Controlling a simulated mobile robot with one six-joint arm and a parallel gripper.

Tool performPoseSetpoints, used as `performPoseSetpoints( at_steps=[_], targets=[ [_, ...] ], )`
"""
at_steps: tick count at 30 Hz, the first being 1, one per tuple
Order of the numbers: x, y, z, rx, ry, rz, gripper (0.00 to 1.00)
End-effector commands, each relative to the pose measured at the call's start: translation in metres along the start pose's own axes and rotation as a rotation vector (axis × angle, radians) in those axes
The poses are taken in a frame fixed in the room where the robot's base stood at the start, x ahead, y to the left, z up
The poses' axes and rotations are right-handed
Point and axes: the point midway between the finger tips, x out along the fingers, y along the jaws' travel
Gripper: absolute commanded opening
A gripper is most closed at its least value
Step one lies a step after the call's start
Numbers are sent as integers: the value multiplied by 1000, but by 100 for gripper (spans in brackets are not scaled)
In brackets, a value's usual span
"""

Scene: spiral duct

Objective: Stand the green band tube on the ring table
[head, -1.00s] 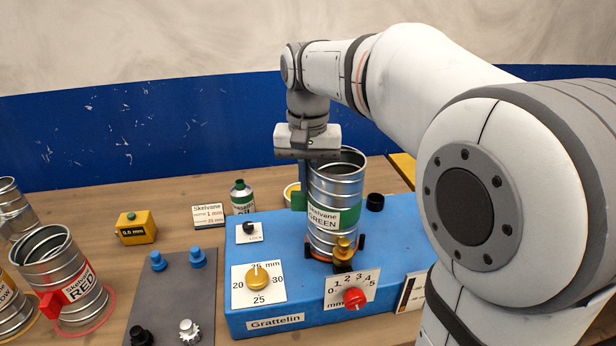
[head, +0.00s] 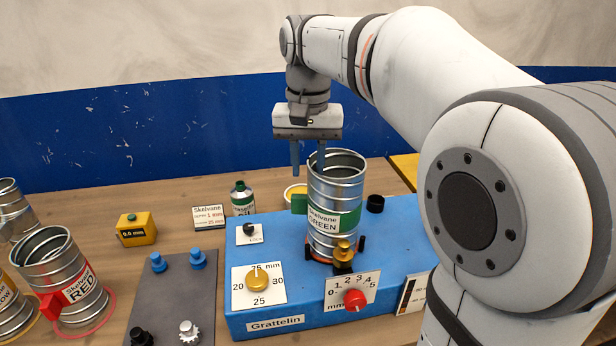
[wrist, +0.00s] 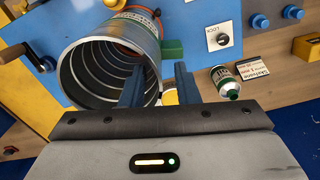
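The green band tube (head: 335,190), a ribbed metal duct labelled "Skelvane GREEN" with a green band and a green side block, stands upright on the red ring (head: 318,255) of the blue Grattelin machine (head: 290,309). In the wrist view I look down into the tube's open mouth (wrist: 110,72).
A red-labelled tube (head: 62,270) and other metal tubes stand at the left. A grey mat (head: 175,295) with blue and dark knobs, a yellow gauge block (head: 136,230), an oil bottle (head: 242,199) and a sign (head: 208,217) surround the machine.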

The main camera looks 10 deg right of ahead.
Motion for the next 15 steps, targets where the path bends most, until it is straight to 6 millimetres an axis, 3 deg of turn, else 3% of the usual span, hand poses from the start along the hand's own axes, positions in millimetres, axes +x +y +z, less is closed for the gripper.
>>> performPoseSetpoints(
  at_steps=[6,15],
  targets=[
    [-30,0,0,0,1,0,28],
    [-36,0,0,0,-1,0,28]
  ],
)
